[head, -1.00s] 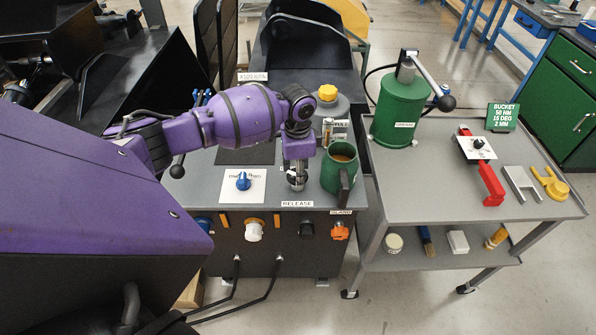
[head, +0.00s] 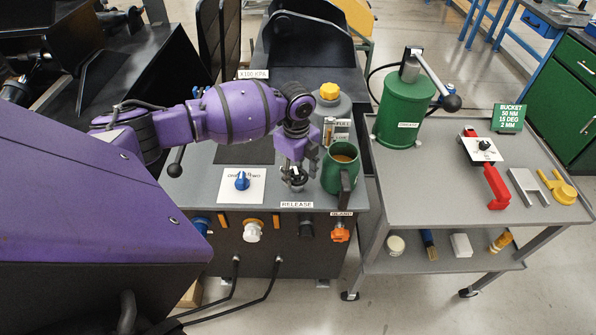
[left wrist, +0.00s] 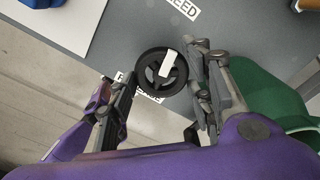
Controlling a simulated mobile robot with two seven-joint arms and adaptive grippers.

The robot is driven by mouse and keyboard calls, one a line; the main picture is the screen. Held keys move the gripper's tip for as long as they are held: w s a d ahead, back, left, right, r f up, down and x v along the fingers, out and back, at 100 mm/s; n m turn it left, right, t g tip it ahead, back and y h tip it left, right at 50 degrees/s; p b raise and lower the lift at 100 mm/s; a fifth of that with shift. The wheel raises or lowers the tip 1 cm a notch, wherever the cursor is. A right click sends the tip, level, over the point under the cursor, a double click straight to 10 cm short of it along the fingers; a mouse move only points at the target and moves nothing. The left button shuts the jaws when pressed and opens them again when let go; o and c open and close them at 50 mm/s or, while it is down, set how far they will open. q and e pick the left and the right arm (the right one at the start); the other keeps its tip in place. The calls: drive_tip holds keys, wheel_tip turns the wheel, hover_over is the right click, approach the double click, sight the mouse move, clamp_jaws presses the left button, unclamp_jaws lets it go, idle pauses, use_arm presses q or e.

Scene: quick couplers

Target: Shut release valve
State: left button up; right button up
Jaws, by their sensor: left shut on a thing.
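The release valve is a small black handwheel with a white mark (left wrist: 163,72), standing on the grey bench top behind the RELEASE label (head: 297,205). It shows in the head view (head: 294,182) just under my left gripper (head: 294,176). My left gripper points down over the wheel. In the left wrist view its two fingers (left wrist: 165,82) stand on either side of the wheel, shut on its rim. The white mark lies slanted across the wheel. The fingers hide part of the wheel in the head view. My right gripper is not in view.
A green mug (head: 339,172) with brown contents stands close to the right of the gripper. A blue knob (head: 242,181) on a white plate is to the left. A grey bottle with a yellow cap (head: 329,91) stands behind. A grey cart (head: 420,195) is at the right.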

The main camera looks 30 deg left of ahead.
sight(296, 176)
use_arm(q)
drive_tip(key=shift+s+f+m, duration=0.1)
drive_tip(key=shift+f+m, duration=0.05)
drive_tip(key=shift+m, duration=1.05)
drive_tip(key=o, duration=1.1)
drive_tip(key=shift+r, duration=0.3)
wheel_tip(296, 176, up, 12)
drive_tip(key=shift+f, duration=0.15)
